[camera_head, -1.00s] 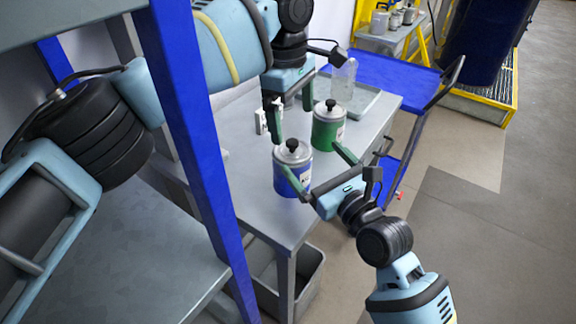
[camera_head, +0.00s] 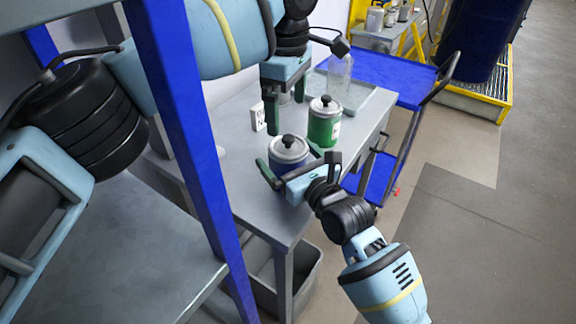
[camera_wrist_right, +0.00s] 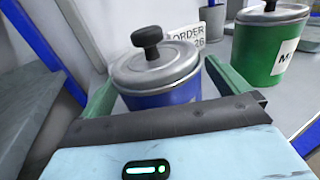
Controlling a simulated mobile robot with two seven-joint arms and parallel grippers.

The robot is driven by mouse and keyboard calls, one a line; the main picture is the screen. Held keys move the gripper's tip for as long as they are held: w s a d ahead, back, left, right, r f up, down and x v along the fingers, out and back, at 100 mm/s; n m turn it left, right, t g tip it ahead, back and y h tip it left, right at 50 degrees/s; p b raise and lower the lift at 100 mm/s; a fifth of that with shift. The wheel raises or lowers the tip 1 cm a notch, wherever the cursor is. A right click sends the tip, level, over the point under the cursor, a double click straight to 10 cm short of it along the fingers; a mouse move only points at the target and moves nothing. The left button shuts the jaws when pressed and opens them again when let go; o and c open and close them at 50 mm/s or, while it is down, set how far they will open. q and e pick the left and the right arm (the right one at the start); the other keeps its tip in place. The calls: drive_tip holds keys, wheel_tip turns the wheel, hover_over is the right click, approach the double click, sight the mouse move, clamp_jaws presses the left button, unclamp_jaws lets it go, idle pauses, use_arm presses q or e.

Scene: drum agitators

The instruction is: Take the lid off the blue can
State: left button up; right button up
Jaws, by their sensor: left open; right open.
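The blue can (camera_wrist_right: 170,97) stands upright on the grey table; its grey lid (camera_wrist_right: 155,68) with a black knob (camera_wrist_right: 148,38) is seated on top. In the head view the can's lid (camera_head: 288,149) shows, while most of its body is hidden behind my right gripper. My right gripper (camera_head: 296,168) is open, with one green finger on each side of the can; whether they touch it I cannot tell. My left gripper (camera_head: 286,115) is open and empty, pointing down above the table behind the blue can.
A green can (camera_head: 323,126) with a black-knobbed lid stands close behind and right of the blue can. A clear bottle (camera_head: 339,77) stands on a tray further back. A white order card (camera_head: 258,117) is behind. A blue shelf post (camera_head: 190,130) rises at left.

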drive_tip(key=shift+w+a, duration=0.3)
drive_tip(key=shift+w, duration=0.2)
